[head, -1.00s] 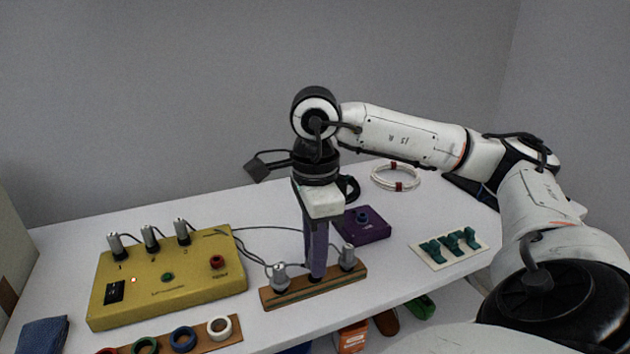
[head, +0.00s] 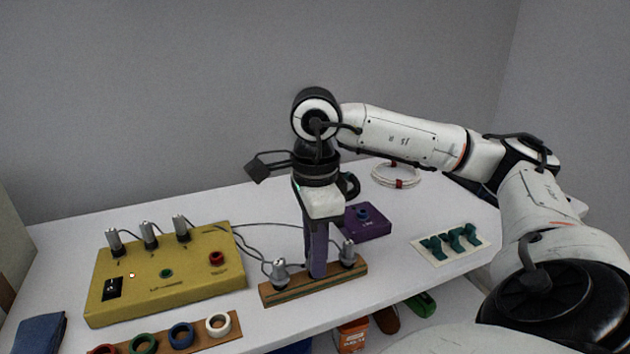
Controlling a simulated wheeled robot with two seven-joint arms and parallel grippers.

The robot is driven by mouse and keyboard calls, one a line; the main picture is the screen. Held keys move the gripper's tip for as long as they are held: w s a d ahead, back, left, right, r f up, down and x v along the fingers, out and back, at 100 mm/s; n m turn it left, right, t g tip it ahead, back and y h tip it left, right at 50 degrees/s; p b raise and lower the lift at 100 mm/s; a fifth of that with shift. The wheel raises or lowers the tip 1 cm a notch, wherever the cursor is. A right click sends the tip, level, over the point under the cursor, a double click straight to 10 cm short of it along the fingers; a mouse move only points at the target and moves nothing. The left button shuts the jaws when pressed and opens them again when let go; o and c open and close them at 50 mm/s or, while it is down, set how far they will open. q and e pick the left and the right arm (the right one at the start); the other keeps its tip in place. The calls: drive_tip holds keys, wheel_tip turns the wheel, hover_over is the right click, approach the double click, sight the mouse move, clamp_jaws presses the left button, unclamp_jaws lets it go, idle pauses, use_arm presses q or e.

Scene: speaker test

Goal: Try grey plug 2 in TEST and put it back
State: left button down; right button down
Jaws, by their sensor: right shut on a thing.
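A wooden rack (head: 330,287) stands at the front middle of the table. A grey plug (head: 279,273) sits upright near its left end and another grey plug (head: 348,254) near its right end. My right gripper (head: 317,270) points down between them, its purple fingers at the rack's middle. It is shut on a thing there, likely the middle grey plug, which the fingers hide. The yellow box (head: 190,285) on the left has several grey plugs along its back edge, a red round part (head: 216,258) and a green one (head: 166,273). Its small lettering is unreadable, so I cannot identify TEST. My left gripper is not in view.
A purple box (head: 372,228) with a blue round part stands behind the rack. A tray of teal clips (head: 450,244) and a white cable coil (head: 397,176) lie right. A board with coloured rings (head: 200,343) and a blue cloth (head: 40,333) are front left. Cables run behind the rack.

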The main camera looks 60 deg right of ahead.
drive_tip(key=shift+f, duration=0.4)
drive_tip(key=c, duration=1.4)
unclamp_jaws()
drive_tip(key=shift+r, duration=0.1)
